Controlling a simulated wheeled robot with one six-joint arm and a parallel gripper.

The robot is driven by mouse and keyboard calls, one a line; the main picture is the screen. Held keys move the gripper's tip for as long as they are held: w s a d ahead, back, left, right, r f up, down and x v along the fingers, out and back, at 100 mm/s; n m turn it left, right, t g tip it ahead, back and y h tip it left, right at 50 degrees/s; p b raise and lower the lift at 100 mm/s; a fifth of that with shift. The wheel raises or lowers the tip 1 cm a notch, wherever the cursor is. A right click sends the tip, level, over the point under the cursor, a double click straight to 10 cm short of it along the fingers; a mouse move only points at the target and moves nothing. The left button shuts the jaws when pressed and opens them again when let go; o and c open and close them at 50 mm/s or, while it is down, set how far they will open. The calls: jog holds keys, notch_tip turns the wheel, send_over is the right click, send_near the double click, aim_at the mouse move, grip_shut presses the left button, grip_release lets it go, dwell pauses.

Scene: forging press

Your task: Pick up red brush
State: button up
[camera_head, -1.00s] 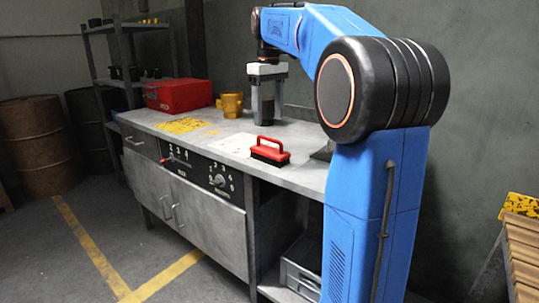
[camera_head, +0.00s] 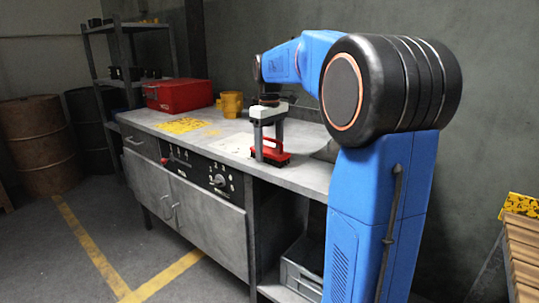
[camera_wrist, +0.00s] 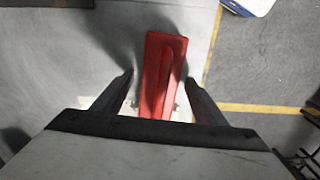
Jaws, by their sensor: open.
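The red brush (camera_head: 272,155) lies on the grey workbench top (camera_head: 232,128) near its front edge, with dark bristles at its base. My gripper (camera_head: 268,150) points down over the brush, its fingers on either side of the handle. In the wrist view the red brush (camera_wrist: 161,75) lies between the two dark fingers of my gripper (camera_wrist: 160,78), with a gap on each side. The gripper is open. The lower part of the brush is partly hidden behind the gripper body in the wrist view.
A yellow mug (camera_head: 231,104) and a red toolbox (camera_head: 178,95) stand farther back on the bench. A yellow sign (camera_head: 182,125) and a white sheet (camera_head: 232,145) lie flat there. An open shelf bay with a grey box (camera_head: 302,268) is below the bench.

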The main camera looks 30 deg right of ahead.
jog(key=shift+f, duration=0.35)
jog(key=shift+c, duration=0.3)
jog(key=c, duration=1.2)
jog(key=shift+c, duration=0.2)
jog(key=shift+r, duration=0.2)
notch_tip(320, 180, up, 10)
jog(key=shift+f, duration=0.15)
